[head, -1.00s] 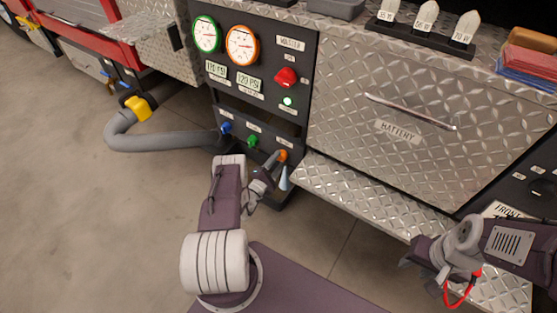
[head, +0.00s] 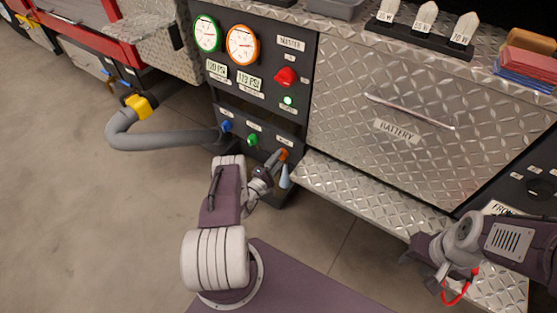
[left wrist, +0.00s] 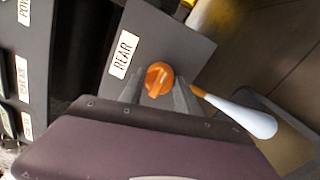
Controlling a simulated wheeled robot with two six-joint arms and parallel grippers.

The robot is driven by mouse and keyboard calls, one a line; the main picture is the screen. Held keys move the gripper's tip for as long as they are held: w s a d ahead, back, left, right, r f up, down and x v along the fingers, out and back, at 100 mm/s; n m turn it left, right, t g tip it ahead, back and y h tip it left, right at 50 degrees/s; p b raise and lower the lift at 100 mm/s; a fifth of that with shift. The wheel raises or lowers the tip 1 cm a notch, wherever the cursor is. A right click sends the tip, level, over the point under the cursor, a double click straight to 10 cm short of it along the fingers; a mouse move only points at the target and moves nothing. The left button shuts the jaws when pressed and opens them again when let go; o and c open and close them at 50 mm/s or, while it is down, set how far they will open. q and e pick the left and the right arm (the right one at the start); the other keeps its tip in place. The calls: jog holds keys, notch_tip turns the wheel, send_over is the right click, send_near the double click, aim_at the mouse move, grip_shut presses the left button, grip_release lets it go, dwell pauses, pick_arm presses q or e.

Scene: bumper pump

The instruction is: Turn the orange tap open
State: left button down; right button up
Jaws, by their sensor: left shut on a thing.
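The orange tap (head: 283,154) is on the low part of the dark pump panel. In the left wrist view the orange tap (left wrist: 158,80) shows as a round knob with a raised grip, beside a "REAR" label (left wrist: 124,54). My left gripper (head: 277,160) is at the tap. In the left wrist view its fingers (left wrist: 158,90) lie on both sides of the knob, shut on it. My right gripper (head: 425,250) is at the lower right, away from the panel. A red loop (head: 461,290) hangs by it; I cannot tell whether its jaws are shut.
A blue tap (head: 226,126) and a green tap (head: 252,140) sit left of the orange one. A pale cone-shaped piece (head: 285,178) hangs just below it. The diamond-plate step (head: 370,205) juts out to the right. A grey hose (head: 165,142) lies left.

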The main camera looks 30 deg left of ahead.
pick_arm(q)
jog(key=c, duration=0.9)
grip_release()
jog(key=shift+o, duration=0.2)
jog(key=s+p, duration=0.3)
jog(key=s, duration=0.6)
jog(key=shift+a+f+p, duration=0.35)
jog(key=shift+p, duration=0.05)
jog(key=shift+s, duration=0.1)
